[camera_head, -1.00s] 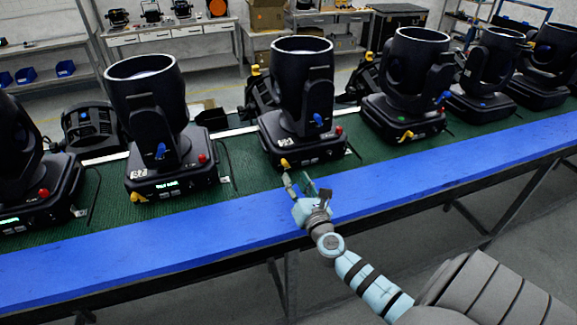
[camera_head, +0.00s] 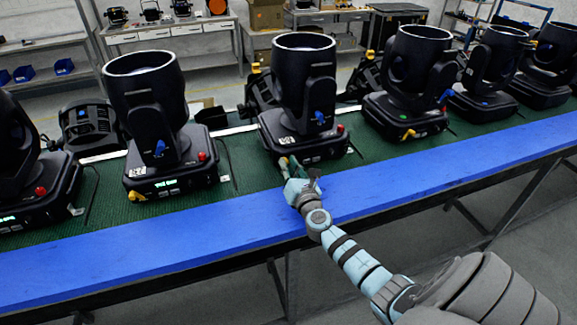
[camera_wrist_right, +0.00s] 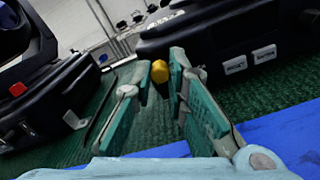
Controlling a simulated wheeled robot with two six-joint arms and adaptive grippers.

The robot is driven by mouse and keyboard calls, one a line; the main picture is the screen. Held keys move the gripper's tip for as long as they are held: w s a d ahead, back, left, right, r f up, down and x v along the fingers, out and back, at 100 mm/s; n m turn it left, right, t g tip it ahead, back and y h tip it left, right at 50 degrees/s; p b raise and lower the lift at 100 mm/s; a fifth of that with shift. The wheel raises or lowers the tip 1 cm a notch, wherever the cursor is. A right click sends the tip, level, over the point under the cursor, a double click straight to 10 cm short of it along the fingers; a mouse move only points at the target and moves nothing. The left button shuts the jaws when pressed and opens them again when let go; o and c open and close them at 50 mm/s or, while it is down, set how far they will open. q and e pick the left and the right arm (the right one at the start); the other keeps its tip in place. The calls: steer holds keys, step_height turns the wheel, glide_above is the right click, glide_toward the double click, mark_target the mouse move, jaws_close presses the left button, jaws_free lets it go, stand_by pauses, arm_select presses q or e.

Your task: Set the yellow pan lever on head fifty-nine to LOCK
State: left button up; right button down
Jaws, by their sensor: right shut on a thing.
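The middle moving head (camera_head: 303,90) stands upright on the green bench mat, with a small number plate too small to read surely. Its yellow pan lever (camera_head: 283,161) is at the lower left front corner of its base, partly hidden by my fingers. My right gripper (camera_head: 288,166) is at that corner. In the right wrist view, the rounded yellow lever tip (camera_wrist_right: 160,72) is between the teal fingertips, and the right gripper (camera_wrist_right: 162,80) is shut on it. The LOCK marking cannot be made out. My left gripper is not in view.
Another head (camera_head: 148,105) with a lit green display stands to the left; its own yellow lever (camera_head: 138,196) is at its front corner. More heads (camera_head: 412,75) stand to the right. A blue edge strip (camera_head: 210,228) runs clear along the bench front.

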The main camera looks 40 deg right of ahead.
steer(key=shift+d+m, duration=0.1)
steer(key=shift+m, duration=0.3)
steer(key=m, duration=0.1)
steer(key=m+b, duration=0.1)
steer(key=m, duration=0.1)
steer(key=d+m+b, duration=0.1)
steer(key=shift+s+d+r+m, duration=0.1)
steer(key=shift+s+m, duration=0.15)
steer(key=shift+m, duration=0.05)
steer(key=m+b, duration=0.1)
steer(key=d+m, duration=0.1)
steer(key=m, duration=0.1)
steer(key=shift+s+b, duration=0.15)
steer(key=shift+b, duration=0.25)
steer(key=shift+s+d+f+m+b, duration=0.15)
steer(key=shift+m+b, duration=0.3)
steer(key=shift+m, duration=0.45)
steer(key=shift+d+f+m+b, duration=0.15)
steer(key=shift+m+b, duration=0.25)
steer(key=shift+m, duration=0.5)
steer(key=shift+r, duration=0.15)
steer(key=c, duration=1.6)
jaws_free()
steer(key=shift+d, duration=0.1)
